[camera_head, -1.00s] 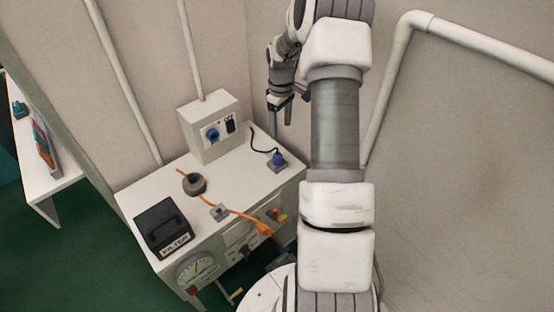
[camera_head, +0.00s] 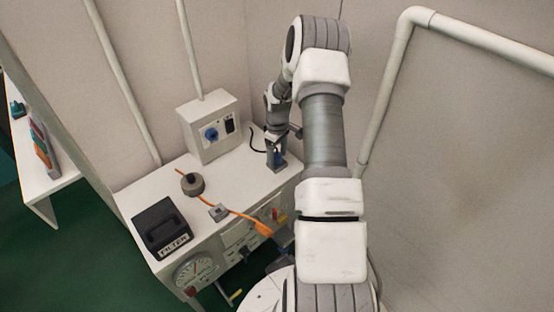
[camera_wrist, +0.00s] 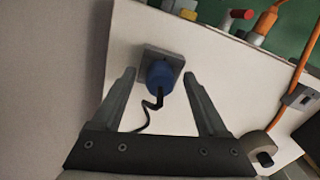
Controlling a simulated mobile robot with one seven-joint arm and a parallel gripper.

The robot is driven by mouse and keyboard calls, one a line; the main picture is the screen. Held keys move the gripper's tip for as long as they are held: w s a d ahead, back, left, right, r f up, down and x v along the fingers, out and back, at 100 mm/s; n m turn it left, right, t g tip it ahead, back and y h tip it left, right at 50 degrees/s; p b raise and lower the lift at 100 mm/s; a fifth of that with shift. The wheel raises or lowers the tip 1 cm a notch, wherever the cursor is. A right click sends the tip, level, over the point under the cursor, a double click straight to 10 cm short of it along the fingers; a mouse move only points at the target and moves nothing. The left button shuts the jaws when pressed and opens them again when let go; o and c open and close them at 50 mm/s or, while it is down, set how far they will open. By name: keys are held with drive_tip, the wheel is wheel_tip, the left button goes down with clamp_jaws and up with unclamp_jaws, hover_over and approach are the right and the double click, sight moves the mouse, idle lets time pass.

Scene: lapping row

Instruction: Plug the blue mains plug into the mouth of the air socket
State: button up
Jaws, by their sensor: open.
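The blue mains plug (camera_wrist: 160,76) sits in a grey square holder (camera_wrist: 148,52) on the white cabinet top, with a black cable (camera_wrist: 148,118) trailing from it. My gripper (camera_wrist: 160,82) is open. In the wrist view its fingers are on either side of the plug, with gaps showing. In the head view my gripper (camera_head: 276,158) is over the holder and mostly hides the plug. A wall box (camera_head: 208,128) at the back carries a blue round fitting (camera_head: 211,133) and a black fitting (camera_head: 229,126). I cannot tell which fitting is the air socket.
On the white cabinet top (camera_head: 235,180) lie a black filter box (camera_head: 160,225), a dark round piece (camera_head: 193,185) and an orange cable (camera_head: 240,215) through a grey clip (camera_head: 218,212). The cabinet front has a dial (camera_head: 195,271) and coloured knobs. A wall stands behind.

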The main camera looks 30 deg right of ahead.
clamp_jaws()
idle(0.4)
